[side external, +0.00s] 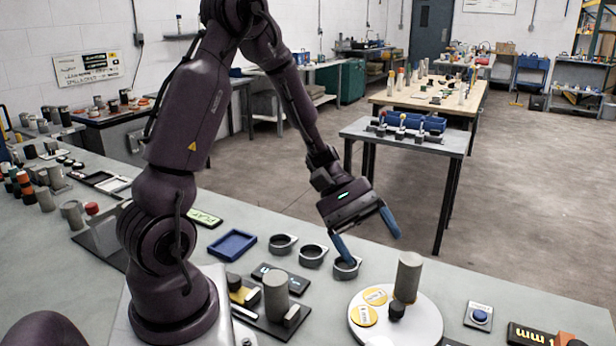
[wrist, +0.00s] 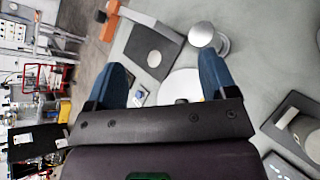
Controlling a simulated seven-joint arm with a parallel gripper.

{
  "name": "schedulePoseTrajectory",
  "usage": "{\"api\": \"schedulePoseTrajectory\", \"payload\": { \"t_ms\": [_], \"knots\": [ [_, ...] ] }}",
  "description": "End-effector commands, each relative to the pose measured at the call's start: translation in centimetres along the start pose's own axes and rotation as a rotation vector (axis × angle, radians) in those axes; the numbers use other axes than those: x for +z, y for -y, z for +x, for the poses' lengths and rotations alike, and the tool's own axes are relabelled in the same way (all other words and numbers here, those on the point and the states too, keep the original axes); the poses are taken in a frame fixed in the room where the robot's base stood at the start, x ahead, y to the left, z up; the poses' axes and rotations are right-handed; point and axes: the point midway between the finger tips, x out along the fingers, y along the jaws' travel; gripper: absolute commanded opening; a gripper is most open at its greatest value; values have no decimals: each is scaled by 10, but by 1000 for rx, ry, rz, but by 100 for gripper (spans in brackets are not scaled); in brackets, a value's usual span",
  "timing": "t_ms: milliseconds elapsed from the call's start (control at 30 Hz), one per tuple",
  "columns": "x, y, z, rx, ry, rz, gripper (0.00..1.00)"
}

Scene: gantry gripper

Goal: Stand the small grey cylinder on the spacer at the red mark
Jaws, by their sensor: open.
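My gripper (side external: 374,250) is open and empty, its blue fingers apart in the air above the bench; both fingers also show in the wrist view (wrist: 162,60). A tall grey cylinder (side external: 408,277) stands upright on a round white disc (side external: 425,325), below and right of my gripper, apart from it. Another upright grey cylinder (side external: 276,295) stands on a dark base at the left, with a small grey piece (side external: 291,317) beside it. I cannot tell which is the small grey cylinder of the task. I cannot make out the spacer or a red mark.
The disc also carries two yellow discs (side external: 363,316) and a small black knob (side external: 397,311). Grey rings (side external: 312,255) and a blue tray (side external: 232,245) lie behind on the bench. A blue button (side external: 480,316) sits at the right. Bare bench lies between rings and disc.

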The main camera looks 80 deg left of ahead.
Motion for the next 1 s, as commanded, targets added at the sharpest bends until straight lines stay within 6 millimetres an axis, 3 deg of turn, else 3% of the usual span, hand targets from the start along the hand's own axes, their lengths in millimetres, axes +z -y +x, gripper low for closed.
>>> {"api": "schedulePoseTrajectory", "payload": {
  "t_ms": [33, 200, 500, 700, 1000],
  "knots": [
    [22, 2, 0, -99, -50, 112, 78],
    [70, 18, -8, -390, -232, 458, 78],
    [127, 33, -47, -710, -622, 1073, 78],
    [146, 32, -67, -772, -800, 1309, 78],
    [150, 31, -72, -784, -841, 1357, 78]
  ]
}}
